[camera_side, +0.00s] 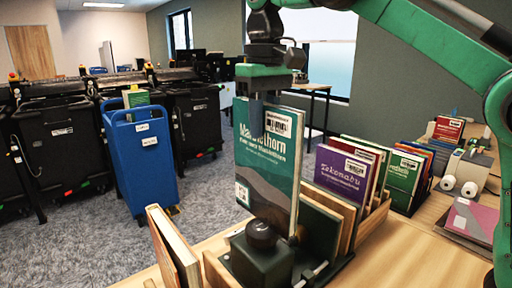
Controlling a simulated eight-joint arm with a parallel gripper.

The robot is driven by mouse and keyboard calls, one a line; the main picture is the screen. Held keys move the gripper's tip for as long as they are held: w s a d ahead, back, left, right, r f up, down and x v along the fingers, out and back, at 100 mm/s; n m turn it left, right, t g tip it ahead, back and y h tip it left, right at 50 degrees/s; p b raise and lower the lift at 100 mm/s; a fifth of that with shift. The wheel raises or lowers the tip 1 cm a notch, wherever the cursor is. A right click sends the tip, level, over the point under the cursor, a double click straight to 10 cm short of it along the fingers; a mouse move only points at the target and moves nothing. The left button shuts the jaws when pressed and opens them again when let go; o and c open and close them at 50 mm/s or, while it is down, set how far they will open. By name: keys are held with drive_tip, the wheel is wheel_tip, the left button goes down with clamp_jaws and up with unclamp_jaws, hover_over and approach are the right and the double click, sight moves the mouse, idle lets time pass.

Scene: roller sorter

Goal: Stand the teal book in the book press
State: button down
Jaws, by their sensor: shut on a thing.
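The teal book (268,153), with a white label and white title on its cover, is upright in the middle of the side view. My gripper (256,112) points down and is shut on its upper part, with a finger over the cover. The book press (262,262) is a dark green block with a black knob on top, at the front edge of the picture. Light boards stand behind it. The book's lower end is at the press, partly hidden behind the knob, and I cannot tell if it touches the bottom.
A purple book (341,174) and several others stand in a row close to the right. Another upright book (174,248) is at front left. A pink and grey book (472,218) lies flat at right, near white rollers (458,186). Bare tabletop (395,255) shows at front right.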

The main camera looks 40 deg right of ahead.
drive_tip(key=d, duration=1.4)
drive_tip(key=shift+s+d, duration=0.15)
drive_tip(key=shift+d, duration=0.15)
drive_tip(key=shift+f, duration=0.15)
wheel_tip(320, 180, down, 13)
idle(0.7)
drive_tip(key=shift+f, duration=0.3)
idle(0.5)
drive_tip(key=c, duration=0.6)
unclamp_jaws()
drive_tip(key=shift+r, duration=0.1)
